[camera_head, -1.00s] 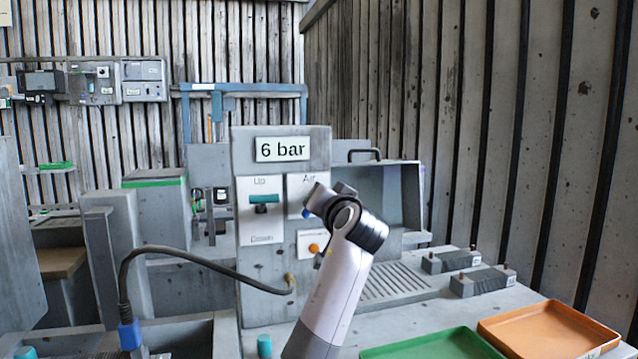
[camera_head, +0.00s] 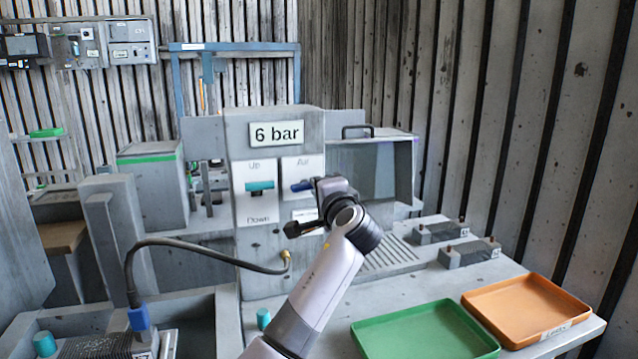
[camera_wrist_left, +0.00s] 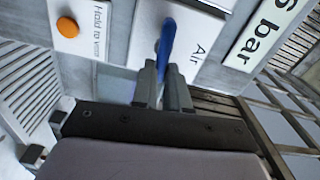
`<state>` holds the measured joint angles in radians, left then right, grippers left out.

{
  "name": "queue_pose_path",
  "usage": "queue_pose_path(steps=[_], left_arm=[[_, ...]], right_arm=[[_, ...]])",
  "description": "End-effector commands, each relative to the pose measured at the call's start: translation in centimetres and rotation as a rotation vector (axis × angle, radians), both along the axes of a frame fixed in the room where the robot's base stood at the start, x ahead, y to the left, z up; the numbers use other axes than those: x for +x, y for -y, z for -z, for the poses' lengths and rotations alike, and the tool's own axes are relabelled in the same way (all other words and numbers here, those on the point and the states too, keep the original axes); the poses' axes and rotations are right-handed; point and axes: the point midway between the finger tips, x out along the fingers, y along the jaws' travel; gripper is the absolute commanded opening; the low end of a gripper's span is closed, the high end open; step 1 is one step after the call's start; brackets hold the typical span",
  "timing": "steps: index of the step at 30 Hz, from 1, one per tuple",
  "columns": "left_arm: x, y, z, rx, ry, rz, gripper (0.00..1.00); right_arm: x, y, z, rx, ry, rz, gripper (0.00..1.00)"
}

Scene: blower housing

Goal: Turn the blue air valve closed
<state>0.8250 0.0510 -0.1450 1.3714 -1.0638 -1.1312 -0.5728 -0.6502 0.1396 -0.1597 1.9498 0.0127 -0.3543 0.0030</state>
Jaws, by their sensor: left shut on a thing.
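The blue air valve (camera_head: 301,186) is a lever on the white plate marked Air, on the grey panel below the 6 bar sign (camera_head: 277,134). In the head view it looks roughly level, its right end hidden by my left gripper (camera_head: 316,184). In the left wrist view, the blue lever (camera_wrist_left: 167,40) runs down between the two fingertips of my left gripper (camera_wrist_left: 162,76), which is shut on it. My right gripper is not in view.
A teal Up/Down lever (camera_head: 260,187) sits left of the valve. An orange button (camera_wrist_left: 68,27) marked Hold to vent is close by. A hose (camera_head: 200,247) meets the panel low down. Green (camera_head: 425,335) and orange (camera_head: 527,310) trays lie at the right.

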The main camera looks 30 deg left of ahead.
Motion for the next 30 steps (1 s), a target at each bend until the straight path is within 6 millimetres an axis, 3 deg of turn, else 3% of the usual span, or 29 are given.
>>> queue_pose_path(steps=[25, 26, 27, 30], left_arm=[[-0.01, -0.07, 0.39, 0.085, -0.103, -0.002, 0.00], [-0.01, -0.07, 0.39, 0.085, -0.103, -0.002, 0.23], [-0.01, -0.07, 0.39, 0.085, -0.103, -0.002, 0.36], [0.00, -0.06, 0.36, 0.085, -0.101, -0.002, 0.39]], right_arm=[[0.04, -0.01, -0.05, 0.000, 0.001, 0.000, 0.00], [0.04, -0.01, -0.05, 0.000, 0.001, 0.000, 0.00], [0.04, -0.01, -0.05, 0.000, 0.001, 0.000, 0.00], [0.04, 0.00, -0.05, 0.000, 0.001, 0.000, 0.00]])
